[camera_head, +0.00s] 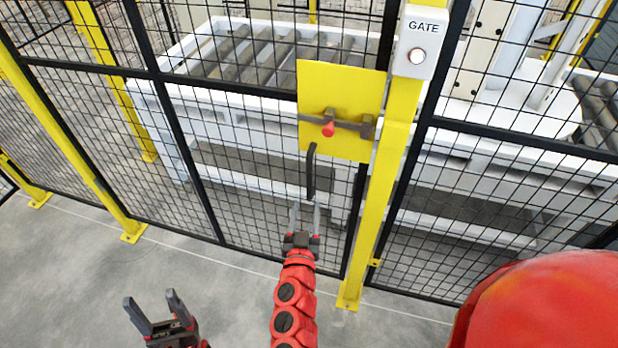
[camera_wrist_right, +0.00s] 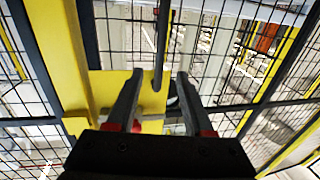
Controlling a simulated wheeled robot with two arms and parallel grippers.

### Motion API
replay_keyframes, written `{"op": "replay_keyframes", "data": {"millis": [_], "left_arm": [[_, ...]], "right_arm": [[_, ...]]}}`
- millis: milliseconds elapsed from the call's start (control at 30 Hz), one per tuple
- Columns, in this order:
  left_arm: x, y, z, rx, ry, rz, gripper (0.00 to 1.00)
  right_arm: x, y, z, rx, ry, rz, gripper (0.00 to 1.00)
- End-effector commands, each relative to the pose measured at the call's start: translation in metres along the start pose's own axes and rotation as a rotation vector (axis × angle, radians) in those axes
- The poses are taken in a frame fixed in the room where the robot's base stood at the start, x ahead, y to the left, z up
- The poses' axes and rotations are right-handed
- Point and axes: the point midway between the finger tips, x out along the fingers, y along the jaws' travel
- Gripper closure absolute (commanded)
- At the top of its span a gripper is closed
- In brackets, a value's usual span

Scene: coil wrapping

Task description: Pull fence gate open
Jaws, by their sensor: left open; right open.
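The black mesh fence gate (camera_head: 230,87) stands in line with the fence and looks closed against the yellow post (camera_head: 368,245). A yellow plate (camera_head: 345,85) on it carries a latch bar with a red knob (camera_head: 328,129). The black vertical handle (camera_head: 311,172) hangs below the knob. My right gripper (camera_head: 305,207) is open at the handle's lower end. In the right wrist view the handle (camera_wrist_right: 163,45) appears between the open fingers (camera_wrist_right: 160,75); I cannot tell whether they touch it. My left gripper (camera_head: 148,305) is open and empty, low and away from the gate.
A white box labelled GATE (camera_head: 418,42) with a round button is on the post. Behind the mesh stands a white roller conveyor (camera_head: 255,108). More mesh fence (camera_head: 520,145) continues to the right. The grey floor (camera_head: 80,270) in front of the fence is clear at left.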

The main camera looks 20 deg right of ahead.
Motion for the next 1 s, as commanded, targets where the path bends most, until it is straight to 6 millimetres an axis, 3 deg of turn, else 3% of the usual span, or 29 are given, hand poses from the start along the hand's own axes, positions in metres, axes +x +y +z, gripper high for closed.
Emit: {"op": "replay_keyframes", "data": {"millis": [300,500,700,967,1000], "left_arm": [[0.004,0.0,-0.001,0.0,0.0,0.0,0.36],[0.007,0.0,-0.001,0.0,0.0,0.0,0.36],[0.009,0.0,-0.002,0.0,0.0,0.0,0.36],[0.008,0.0,-0.002,0.0,0.0,0.0,0.36],[0.008,0.0,-0.001,0.0,0.0,0.0,0.36]], "right_arm": [[0.068,0.001,-0.002,-0.001,0.002,0.003,0.48],[0.1,0.0,-0.002,-0.001,0.002,0.0,0.48],[0.112,0.0,0.001,-0.001,-0.001,-0.002,0.48],[0.113,0.0,0.001,-0.001,-0.001,-0.001,0.48],[0.113,0.0,0.001,-0.001,-0.001,-0.001,0.53]]}}
